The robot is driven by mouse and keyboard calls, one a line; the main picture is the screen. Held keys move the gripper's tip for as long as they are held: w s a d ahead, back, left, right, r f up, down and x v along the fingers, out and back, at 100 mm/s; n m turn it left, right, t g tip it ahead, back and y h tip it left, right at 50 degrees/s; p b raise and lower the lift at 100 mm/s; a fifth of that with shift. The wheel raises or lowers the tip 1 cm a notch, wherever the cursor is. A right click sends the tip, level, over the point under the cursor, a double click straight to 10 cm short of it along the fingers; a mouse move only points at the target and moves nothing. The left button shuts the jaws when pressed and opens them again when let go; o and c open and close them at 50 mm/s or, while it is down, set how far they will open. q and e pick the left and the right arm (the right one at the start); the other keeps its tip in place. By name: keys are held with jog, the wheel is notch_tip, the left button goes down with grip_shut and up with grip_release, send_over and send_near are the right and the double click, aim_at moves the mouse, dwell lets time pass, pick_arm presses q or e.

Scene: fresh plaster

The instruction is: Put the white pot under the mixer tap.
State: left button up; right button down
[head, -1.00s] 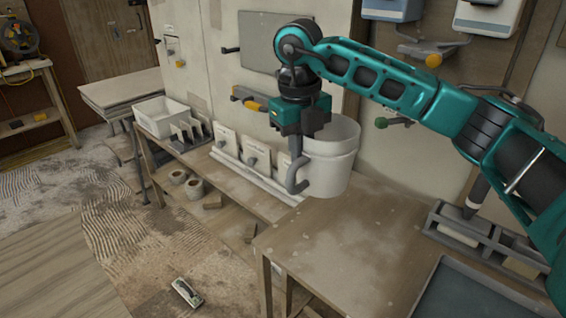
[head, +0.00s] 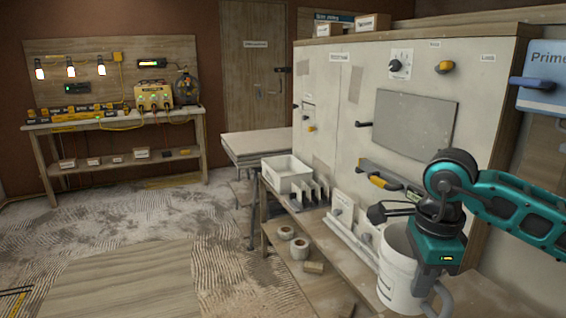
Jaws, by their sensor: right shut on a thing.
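The white pot (head: 397,278) looks like a tall bucket with a grey curved handle (head: 442,302) on its right side. It is near the lower right of the head view, upright. My right gripper (head: 432,284) is shut on the pot's handle side; its fingertips are partly hidden by its own body. I cannot make out a mixer tap in this view. My left gripper is not in view.
A low wooden bench (head: 335,265) runs behind the pot, with a white bin (head: 287,174) and upright boards on it. A white cabinet wall (head: 340,110) stands behind. A workbench with chargers (head: 115,117) is at the far left. The floor at left is largely clear.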

aim_at(413, 303)
jog(key=f+n, duration=0.1)
jog(key=n, duration=0.2)
jog(key=s+a+f+n, duration=0.1)
jog(key=n, duration=0.2)
jog(key=s+n, duration=0.1)
jog(key=n, duration=0.2)
jog(key=shift+s+a+f+n+y, duration=0.2)
jog(key=shift+a+f+n+y, duration=0.1)
jog(key=shift+a+f+n, duration=0.1)
jog(key=n, duration=0.3)
jog(key=s+a+f+n, duration=0.1)
jog(key=n, duration=0.2)
jog(key=s+f+n, duration=0.1)
jog(key=n, duration=0.2)
jog(key=shift+s+a+f+g, duration=0.1)
jog(key=shift+s+a+g, duration=0.1)
jog(key=shift+g, duration=0.1)
